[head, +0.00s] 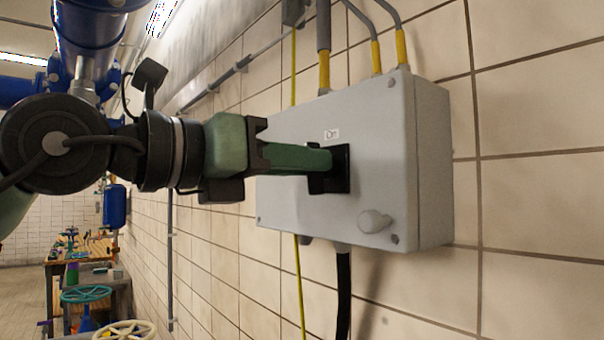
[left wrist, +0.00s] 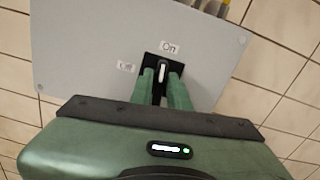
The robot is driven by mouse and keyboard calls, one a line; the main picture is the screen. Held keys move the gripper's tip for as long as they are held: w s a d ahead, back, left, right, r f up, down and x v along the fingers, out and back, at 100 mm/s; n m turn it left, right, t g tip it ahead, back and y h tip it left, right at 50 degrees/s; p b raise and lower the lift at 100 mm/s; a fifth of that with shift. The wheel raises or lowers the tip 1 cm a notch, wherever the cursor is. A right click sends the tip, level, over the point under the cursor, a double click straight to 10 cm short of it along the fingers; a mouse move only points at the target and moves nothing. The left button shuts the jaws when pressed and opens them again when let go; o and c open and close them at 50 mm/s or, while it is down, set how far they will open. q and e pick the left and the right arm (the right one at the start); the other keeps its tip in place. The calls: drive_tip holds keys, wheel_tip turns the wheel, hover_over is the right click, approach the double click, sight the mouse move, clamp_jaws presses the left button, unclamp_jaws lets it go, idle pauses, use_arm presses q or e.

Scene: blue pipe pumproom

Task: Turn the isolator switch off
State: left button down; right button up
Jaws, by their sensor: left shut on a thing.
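The isolator switch is a grey box (head: 385,160) on the tiled wall, with a black plate (head: 341,160) on its front. An "On" label (head: 331,134) sits above the plate. In the left wrist view a dark switch handle with a white mark (left wrist: 163,72) points up toward the "On" label (left wrist: 169,47). Another label, hard to read, sits to its left (left wrist: 126,67). My left gripper (head: 325,168) reaches the plate. In the left wrist view its green fingers (left wrist: 162,84) are shut on the handle, one on each side. My right gripper is not in view.
A grey knob (head: 374,221) sticks out low on the box front. Cables with yellow ends (head: 401,48) enter the box top, and a black cable (head: 343,290) leaves below. A bench and valve wheels (head: 87,294) stand at the far left.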

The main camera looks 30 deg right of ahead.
use_arm(q)
drive_tip(key=shift+w+f+n+b, duration=0.1)
drive_tip(key=shift+n+b, duration=1.5)
drive_tip(key=shift+n, duration=1)
drive_tip(key=shift+w+f+n+b, duration=0.1)
drive_tip(key=shift+n+b, duration=1.55)
drive_tip(key=shift+n, duration=0.95)
drive_tip(key=shift+w+f+n+b, duration=0.1)
drive_tip(key=shift+n+b, duration=1.5)
drive_tip(key=shift+n, duration=1)
drive_tip(key=c, duration=1.5)
unclamp_jaws()
drive_tip(key=shift+a, duration=0.1)
drive_tip(key=a+b, duration=0.1)
drive_tip(key=a, duration=0.4)
drive_tip(key=a+b, duration=0.1)
drive_tip(key=a, duration=0.1)
drive_tip(key=shift+s+a+b, duration=0.3)
